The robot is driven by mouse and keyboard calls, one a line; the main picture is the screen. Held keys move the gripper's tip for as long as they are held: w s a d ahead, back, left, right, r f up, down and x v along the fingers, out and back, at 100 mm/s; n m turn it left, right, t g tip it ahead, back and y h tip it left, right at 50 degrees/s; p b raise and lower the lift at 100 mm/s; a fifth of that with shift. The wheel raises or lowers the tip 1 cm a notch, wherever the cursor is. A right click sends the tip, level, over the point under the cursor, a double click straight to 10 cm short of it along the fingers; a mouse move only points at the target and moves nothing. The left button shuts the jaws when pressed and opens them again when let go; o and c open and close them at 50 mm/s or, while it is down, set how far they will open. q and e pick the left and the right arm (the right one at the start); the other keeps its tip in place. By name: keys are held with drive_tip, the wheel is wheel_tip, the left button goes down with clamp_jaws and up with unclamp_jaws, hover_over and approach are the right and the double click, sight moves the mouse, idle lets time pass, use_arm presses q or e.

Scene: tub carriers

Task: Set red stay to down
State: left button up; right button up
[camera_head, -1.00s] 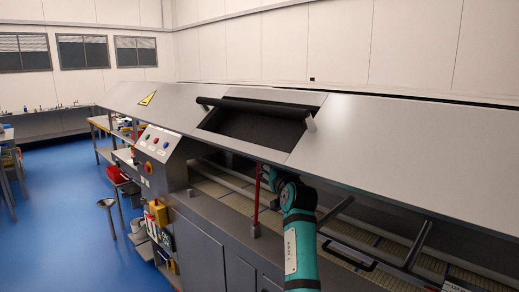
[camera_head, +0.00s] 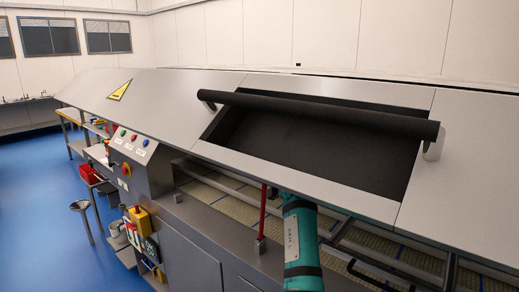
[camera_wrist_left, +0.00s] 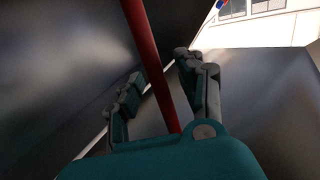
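The red stay (camera_head: 263,211) is a thin red rod. It stands nearly upright between the machine's front ledge and the underside of the raised grey hood (camera_head: 150,100). In the left wrist view the red stay (camera_wrist_left: 146,58) runs between the fingers of my left gripper (camera_wrist_left: 160,88). The fingers are apart, one on each side of the rod, with gaps showing. I cannot tell whether either touches it. In the head view my teal left arm reaches under the hood just right of the stay, and its gripper is hidden there. My right gripper is not in view.
A thick black handle bar (camera_head: 320,113) crosses the dark recess (camera_head: 310,150) in the hood. A control panel (camera_head: 130,145) with coloured buttons stands to the left. Metal rails and a belt (camera_head: 230,205) lie under the hood. Blue floor (camera_head: 40,210) is open at far left.

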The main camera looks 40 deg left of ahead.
use_arm(q)
drive_tip(key=shift+d+r, duration=0.15)
drive_tip(key=shift+r, duration=0.1)
drive_tip(key=c, duration=0.4)
drive_tip(key=shift+f, duration=0.1)
clamp_jaws()
drive_tip(key=shift+w+f, duration=0.1)
drive_tip(key=shift+a, duration=0.25)
